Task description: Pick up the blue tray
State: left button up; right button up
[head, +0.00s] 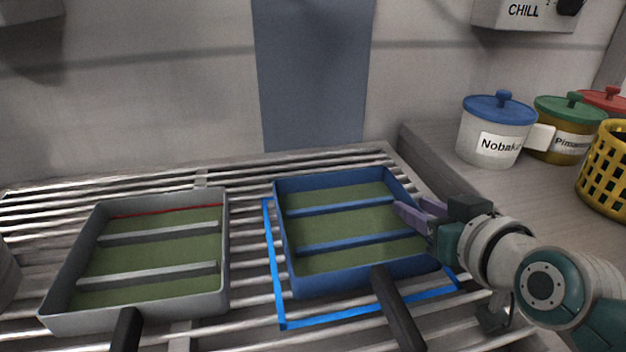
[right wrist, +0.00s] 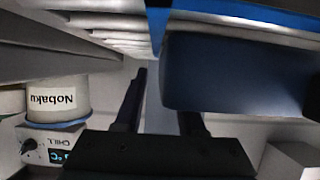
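The blue tray (head: 330,285) sits on the slatted rack, with green contents, blue dividers and a black handle (head: 398,312) at its front. My right gripper (head: 420,212) is at the tray's right wall. Its purple fingers are apart, one reaching over the inside of the tray, the other near the wall's upper edge. In the right wrist view the dark fingers (right wrist: 160,105) are spread, and the blue tray (right wrist: 235,75) covers the end of one of them. I cannot tell whether they touch the wall. My left gripper is not in view.
A grey tray (head: 225,250) with a dark handle stands to the left on the rack (head: 255,300). Blue tape (head: 277,285) outlines a spot around the blue tray. Lidded jars (head: 492,130) and a yellow basket (head: 604,170) stand on the right counter (head: 530,195).

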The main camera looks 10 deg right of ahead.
grip_shut()
jog(key=shift+r, duration=0.1)
dwell(1.2)
